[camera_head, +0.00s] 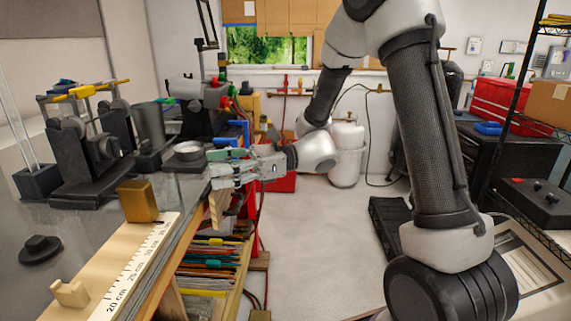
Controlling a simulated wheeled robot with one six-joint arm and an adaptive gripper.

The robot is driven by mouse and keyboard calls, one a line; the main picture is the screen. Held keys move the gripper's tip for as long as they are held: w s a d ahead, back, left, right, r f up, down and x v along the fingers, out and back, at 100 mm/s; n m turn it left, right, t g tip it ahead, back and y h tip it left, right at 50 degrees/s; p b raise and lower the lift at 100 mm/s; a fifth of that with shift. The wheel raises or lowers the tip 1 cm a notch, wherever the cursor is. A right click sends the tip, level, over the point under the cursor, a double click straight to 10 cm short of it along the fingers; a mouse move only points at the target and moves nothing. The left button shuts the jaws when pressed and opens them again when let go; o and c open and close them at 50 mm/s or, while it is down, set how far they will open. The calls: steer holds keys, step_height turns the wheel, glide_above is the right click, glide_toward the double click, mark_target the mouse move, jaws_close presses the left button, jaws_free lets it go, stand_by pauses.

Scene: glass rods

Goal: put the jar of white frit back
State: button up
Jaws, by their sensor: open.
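I cannot pick out a jar of white frit for certain. A low round dark container (188,150) with a pale rim or pale contents stands near the right edge of the grey bench, and I cannot tell whether it is the jar. My gripper (213,170) reaches in from the right at the bench edge, its fingers pointing left. It is open, and I see nothing held between the fingers. It is just right of and a little nearer than the low container, apparently apart from it. A small green piece shows beside the upper finger.
The grey bench (75,215) carries dark burner-like equipment (85,150), a brass block (138,201), a black knob-shaped piece (40,249) and a wooden ruler (135,262) along its edge. Shelves of coloured sheets (212,255) sit below.

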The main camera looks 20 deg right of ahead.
steer(key=s+d+n+g+h, duration=0.2)
steer(key=s+d+n+h, duration=0.65)
steer(key=s+d, duration=0.35)
steer(key=s+d+r+n+t+h, duration=0.1)
steer(key=s+d+n+t+h, duration=0.1)
steer(key=d, duration=0.8)
steer(key=s+d+r+n+t+h, duration=0.1)
steer(key=s+d+n+t+h, duration=0.2)
steer(key=d, duration=0.8)
steer(key=n+t+h, duration=0.2)
steer(key=n+h, duration=0.2)
steer(key=shift+r, duration=0.3)
steer(key=shift+h, duration=0.25)
